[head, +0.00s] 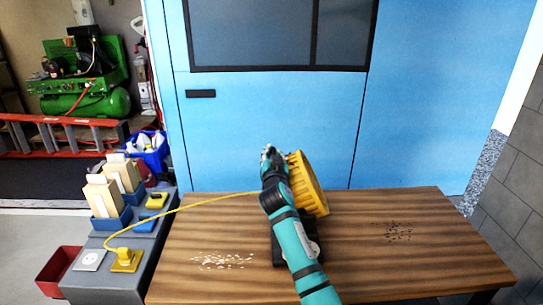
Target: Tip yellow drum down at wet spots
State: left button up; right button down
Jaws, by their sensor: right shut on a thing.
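The yellow drum (309,187) is round with a ridged rim and is tilted over the middle of the wooden table (350,270). My right gripper (270,155) is at its upper left side, shut on the drum. My forearm hides part of the drum and its lower contact. A yellow cord (200,205) runs left from the drum to a yellow block (125,260). Pale specks (222,261) lie on the table's left part and dark specks (395,231) on its right part. I cannot make out wetness. My left gripper is not in view.
A black object (279,250) lies on the table, partly behind my forearm. A grey bench (105,278) at the left holds blue boxes with cartons (103,195). A red bin (60,272) is on the floor. A blue wall (270,120) stands behind the table.

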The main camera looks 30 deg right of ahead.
aim_at(295, 157)
jog(key=shift+s+d+r+m, duration=0.3)
jog(key=shift+d+r+m, duration=0.1)
jog(key=shift+d, duration=0.1)
jog(key=s+d+m, duration=0.1)
jog(key=s+d+r+m+p, duration=0.1)
jog(key=d+m, duration=0.1)
jog(key=d+m+p, duration=0.1)
jog(key=shift+s+d+r, duration=0.25)
jog(key=shift+s+r, duration=0.1)
jog(key=shift+s, duration=0.05)
jog(key=s+d+m, duration=0.1)
jog(key=d+m+p, duration=0.1)
jog(key=d+m, duration=0.1)
jog(key=s+d+m+p, duration=0.1)
jog(key=shift+s+d+f, duration=0.25)
jog(key=shift+s+f, duration=0.1)
jog(key=shift+s+d+f+m+p, duration=0.2)
jog(key=shift+s+d+f+m, duration=0.15)
jog(key=shift+d+m, duration=0.25)
jog(key=shift+s+d+f+m+p, duration=0.3)
jog(key=shift+d+m, duration=0.2)
jog(key=shift+m, duration=0.2)
jog(key=c, duration=1.3)
grip_release()
jog(key=shift+c, duration=0.2)
jog(key=shift+r, duration=0.1)
